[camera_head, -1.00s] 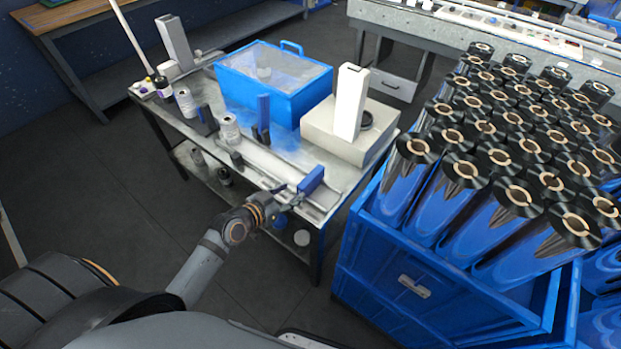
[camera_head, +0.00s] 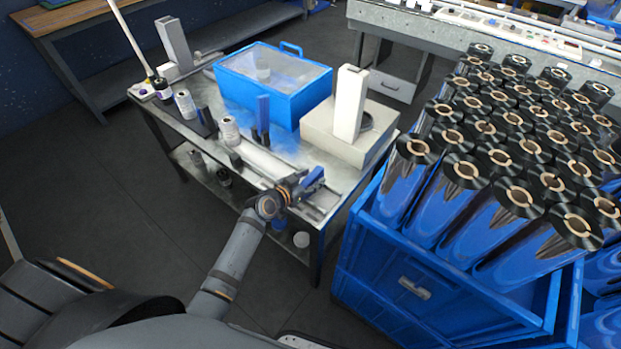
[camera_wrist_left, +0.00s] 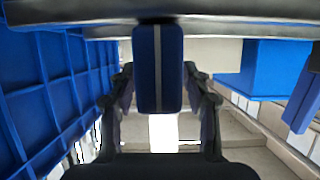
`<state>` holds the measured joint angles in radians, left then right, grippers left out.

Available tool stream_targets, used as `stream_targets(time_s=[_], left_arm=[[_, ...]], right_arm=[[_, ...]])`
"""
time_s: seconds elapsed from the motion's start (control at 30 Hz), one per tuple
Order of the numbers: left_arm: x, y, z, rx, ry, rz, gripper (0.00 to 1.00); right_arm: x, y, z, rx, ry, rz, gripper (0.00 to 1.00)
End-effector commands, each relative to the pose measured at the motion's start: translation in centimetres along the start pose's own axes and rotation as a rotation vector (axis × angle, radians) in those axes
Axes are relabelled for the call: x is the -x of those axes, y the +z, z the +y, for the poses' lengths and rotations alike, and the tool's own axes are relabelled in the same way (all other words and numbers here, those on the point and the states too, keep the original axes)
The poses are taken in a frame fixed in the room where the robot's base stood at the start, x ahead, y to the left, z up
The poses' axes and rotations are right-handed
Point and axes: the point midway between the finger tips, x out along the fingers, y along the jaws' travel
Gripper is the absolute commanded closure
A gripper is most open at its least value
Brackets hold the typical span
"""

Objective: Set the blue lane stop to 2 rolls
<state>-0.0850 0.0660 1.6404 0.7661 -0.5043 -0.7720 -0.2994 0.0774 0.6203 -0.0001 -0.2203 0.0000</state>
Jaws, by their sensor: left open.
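A blue block (camera_head: 314,178), which looks like the blue lane stop, sits at the near right end of a rail on the metal table. In the left wrist view a blue block with a grey stripe (camera_wrist_left: 158,70) shows upright between the fingers. My left gripper (camera_head: 300,186) is at the table's near edge, right at this block and partly covering it. In the wrist view my left gripper (camera_wrist_left: 160,108) is open, with one finger on each side of the block and gaps visible. Any roll-count marks are too small to read. My right gripper is not in view.
A blue lidded box (camera_head: 255,95) and a pale machine with a white upright (camera_head: 350,102) stand behind on the table. Blue uprights (camera_head: 263,112) and small cans (camera_head: 229,128) stand farther left. A blue crate (camera_head: 385,290) full of rolls is close on the right.

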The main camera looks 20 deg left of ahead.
Motion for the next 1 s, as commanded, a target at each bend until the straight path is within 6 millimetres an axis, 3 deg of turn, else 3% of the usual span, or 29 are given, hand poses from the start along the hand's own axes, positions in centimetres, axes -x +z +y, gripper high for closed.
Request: stream_targets(time_s=[0.13,0.5,0.83,1.0], left_arm=[[0.0,0.0,0.0,0.0,0.0,0.0,0.52],[0.1,0.0,0.0,0.0,0.0,0.0,1.0],[0.0,0.2,-0.5,-0.002,-0.001,0.0,1.0],[-0.3,0.8,-4.5,-0.012,-0.004,0.001,1.0]], right_arm=[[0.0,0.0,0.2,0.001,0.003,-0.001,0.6],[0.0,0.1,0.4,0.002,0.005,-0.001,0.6],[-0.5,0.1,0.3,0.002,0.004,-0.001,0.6],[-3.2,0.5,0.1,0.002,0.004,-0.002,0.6]])
